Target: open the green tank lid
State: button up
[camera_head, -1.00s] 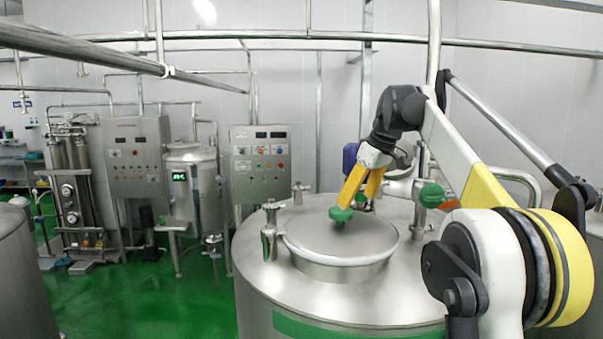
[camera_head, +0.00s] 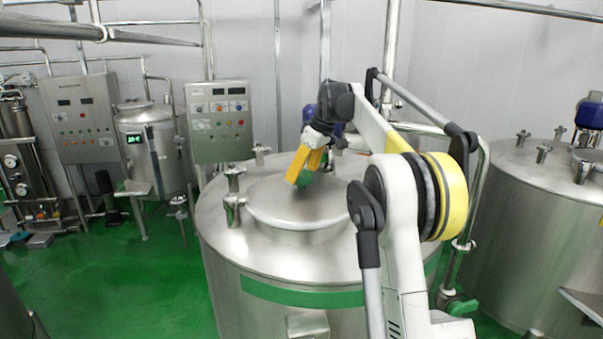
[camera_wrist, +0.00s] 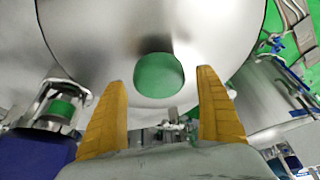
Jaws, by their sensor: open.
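The steel tank (camera_head: 240,265) with a green band (camera_head: 300,292) stands in the middle of the head view. Its round lid (camera_head: 268,205) is closed and lies flat on top. A green knob (camera_wrist: 158,80) sits on the lid in the wrist view, ahead of and between my two yellow fingers. My gripper (camera_wrist: 162,90) is open and empty, with the fingers apart on either side of the knob's line. In the head view my gripper (camera_head: 298,175) is low over the lid and partly hides the knob. Whether the fingers touch it I cannot tell.
Clamps and short pipe fittings (camera_head: 234,208) stand on the tank top left of the lid. Another steel tank (camera_head: 530,220) is at the right. Control cabinets (camera_head: 218,120) stand behind at the left. Green floor (camera_head: 120,265) is clear at the left.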

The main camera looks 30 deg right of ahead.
jog(key=shift+w+f, duration=0.15)
jog(key=shift+f, duration=0.1)
jog(key=shift+c, duration=0.2)
jog(key=c, duration=1.5)
jog(key=shift+o, duration=0.2)
